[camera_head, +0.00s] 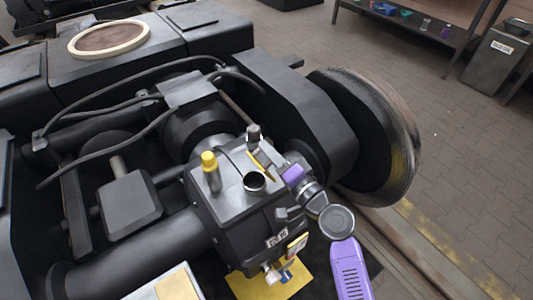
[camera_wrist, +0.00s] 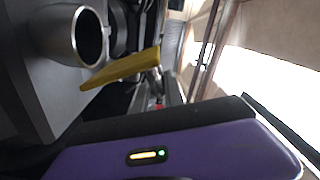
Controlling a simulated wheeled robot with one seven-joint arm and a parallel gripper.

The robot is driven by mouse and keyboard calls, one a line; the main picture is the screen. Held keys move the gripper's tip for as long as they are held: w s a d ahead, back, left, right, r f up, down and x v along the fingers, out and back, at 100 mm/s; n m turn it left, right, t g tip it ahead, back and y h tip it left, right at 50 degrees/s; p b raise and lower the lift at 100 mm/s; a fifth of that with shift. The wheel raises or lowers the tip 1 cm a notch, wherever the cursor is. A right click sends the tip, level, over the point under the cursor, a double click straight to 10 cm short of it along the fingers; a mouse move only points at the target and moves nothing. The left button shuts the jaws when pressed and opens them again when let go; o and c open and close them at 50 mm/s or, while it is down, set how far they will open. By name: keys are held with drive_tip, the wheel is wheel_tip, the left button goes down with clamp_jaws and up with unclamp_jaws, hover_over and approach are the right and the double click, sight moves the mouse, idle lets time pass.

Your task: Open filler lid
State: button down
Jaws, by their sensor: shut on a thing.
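The filler neck (camera_head: 254,182) is a short round metal pipe on top of the dark gearbox (camera_head: 235,222); its dark mouth is uncovered. It also shows in the wrist view (camera_wrist: 88,36). The yellow filler lid (camera_head: 261,165) stands edge-on beside the mouth, swung off it, and shows as a yellow slab in the wrist view (camera_wrist: 124,68). My gripper (camera_head: 281,171), with a purple body, reaches in from the right, close beside the lid. It is shut on the lid, though the fingertip contact is not clearly visible.
A yellow-capped plug (camera_head: 210,170) stands left of the neck and a dark-topped fitting (camera_head: 253,136) behind it. The wheel (camera_head: 370,135) is to the right. Black hoses (camera_head: 118,98) cross behind. Open paved floor (camera_head: 455,150) lies right of the wheel.

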idle(0.4)
drive_tip(key=c, duration=1.5)
unclamp_jaws()
drive_tip(key=shift+o, duration=0.2)
drive_tip(key=shift+d, duration=0.15)
drive_tip(key=v, duration=0.7)
drive_tip(key=shift+s+d, duration=0.15)
drive_tip(key=shift+s, duration=0.15)
